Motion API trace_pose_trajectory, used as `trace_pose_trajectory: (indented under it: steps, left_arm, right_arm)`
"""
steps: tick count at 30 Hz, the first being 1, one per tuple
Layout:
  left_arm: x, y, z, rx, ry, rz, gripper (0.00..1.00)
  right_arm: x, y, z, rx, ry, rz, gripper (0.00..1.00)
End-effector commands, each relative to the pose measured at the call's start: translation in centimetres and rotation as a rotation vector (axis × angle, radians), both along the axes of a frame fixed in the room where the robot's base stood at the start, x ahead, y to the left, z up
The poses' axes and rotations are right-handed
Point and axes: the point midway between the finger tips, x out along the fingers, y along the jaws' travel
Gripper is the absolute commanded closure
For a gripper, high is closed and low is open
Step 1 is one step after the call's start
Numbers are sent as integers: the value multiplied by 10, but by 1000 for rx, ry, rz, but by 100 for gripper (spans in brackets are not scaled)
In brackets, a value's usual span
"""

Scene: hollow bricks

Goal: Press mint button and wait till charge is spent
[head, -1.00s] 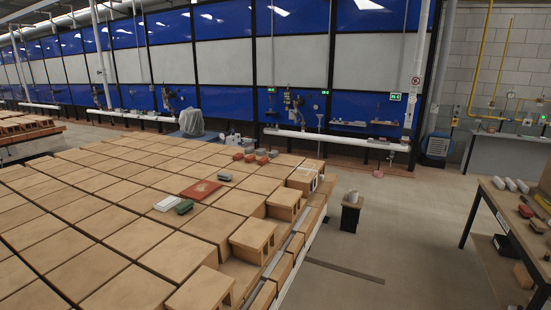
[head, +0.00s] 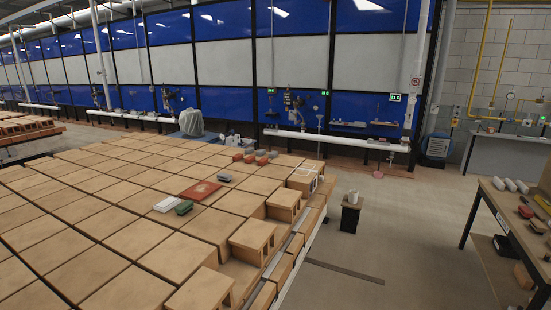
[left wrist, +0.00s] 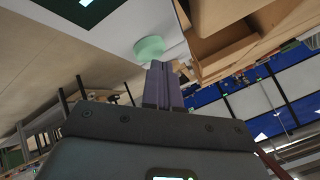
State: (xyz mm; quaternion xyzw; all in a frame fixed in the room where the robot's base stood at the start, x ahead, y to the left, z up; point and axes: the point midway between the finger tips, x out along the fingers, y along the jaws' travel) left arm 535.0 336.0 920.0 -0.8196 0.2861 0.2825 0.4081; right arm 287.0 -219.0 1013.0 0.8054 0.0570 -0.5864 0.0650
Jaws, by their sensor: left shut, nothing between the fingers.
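The mint button (left wrist: 149,48) is a round pale-green disc near the top middle of the left wrist view. It lies by the edge of a white surface (left wrist: 128,25) with a dark green patch. My left gripper (left wrist: 158,66) is shut and empty, with its purple-grey fingers pointing at the button. The fingertips are just below the disc in the picture. I cannot tell whether they touch it. Neither gripper shows in the head view, and I cannot make out the mint button there.
Large tan hollow bricks (head: 170,250) fill the left and middle of the head view. A red plate (head: 201,191), a white block (head: 167,204) and a green block (head: 184,208) lie on them. A workbench (head: 520,215) stands at the right.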

Motion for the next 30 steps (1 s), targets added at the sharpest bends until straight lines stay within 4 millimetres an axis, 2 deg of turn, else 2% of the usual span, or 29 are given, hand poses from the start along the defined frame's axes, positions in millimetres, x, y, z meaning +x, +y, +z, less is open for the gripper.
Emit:
trace_pose_trajectory:
  steps: [30]
  left_arm:
    - [-1,0,-10,1,4,1,100]
  right_arm:
    - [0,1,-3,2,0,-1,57]
